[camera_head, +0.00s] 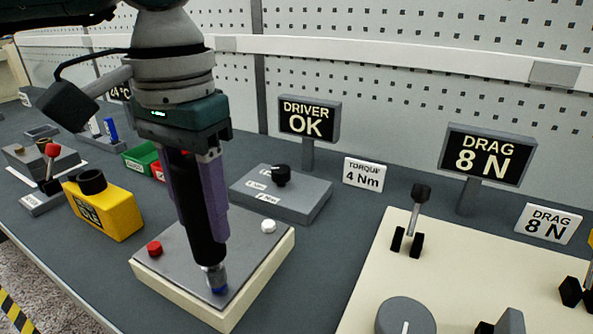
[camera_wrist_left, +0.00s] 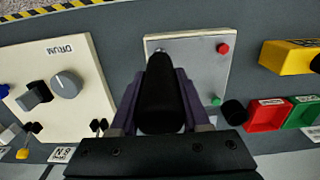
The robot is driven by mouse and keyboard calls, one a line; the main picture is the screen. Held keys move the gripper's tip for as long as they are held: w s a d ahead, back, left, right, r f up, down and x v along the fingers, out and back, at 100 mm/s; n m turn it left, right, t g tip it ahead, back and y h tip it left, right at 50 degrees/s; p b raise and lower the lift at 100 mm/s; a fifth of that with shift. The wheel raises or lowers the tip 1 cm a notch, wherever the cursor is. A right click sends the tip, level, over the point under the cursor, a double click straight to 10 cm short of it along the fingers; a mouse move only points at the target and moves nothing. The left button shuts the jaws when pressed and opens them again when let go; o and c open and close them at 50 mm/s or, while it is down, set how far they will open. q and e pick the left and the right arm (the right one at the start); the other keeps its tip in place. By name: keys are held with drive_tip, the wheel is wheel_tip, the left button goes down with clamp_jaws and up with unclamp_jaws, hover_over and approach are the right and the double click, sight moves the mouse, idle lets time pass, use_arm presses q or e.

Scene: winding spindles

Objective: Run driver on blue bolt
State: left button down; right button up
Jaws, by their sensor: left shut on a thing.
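My left gripper (camera_head: 203,232) points down over a beige block with a grey top plate (camera_head: 185,272). Its purple fingers are shut on a black driver (camera_head: 207,249), which also fills the middle of the wrist view (camera_wrist_left: 160,95). The driver's metal nose is at the blue bolt (camera_head: 218,289) near the front of the plate; whether it is fully seated I cannot tell. A red bolt (camera_head: 154,249) and a white bolt (camera_head: 268,226) stand on the plate. A green bolt (camera_wrist_left: 216,100) shows in the wrist view. My right gripper is not in view.
A sign (camera_head: 309,119) reads "DRIVER OK". A grey dial box (camera_head: 283,197) stands behind the plate, beside a "TORQUE 4 Nm" card (camera_head: 363,174). A yellow box (camera_head: 107,210) is at left. A cream panel (camera_head: 460,262) with levers and knobs is at right.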

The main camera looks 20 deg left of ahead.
sight(190, 159)
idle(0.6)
use_arm(q)
drive_tip(key=shift+r+p, duration=2.1)
drive_tip(key=shift+r, duration=1.45)
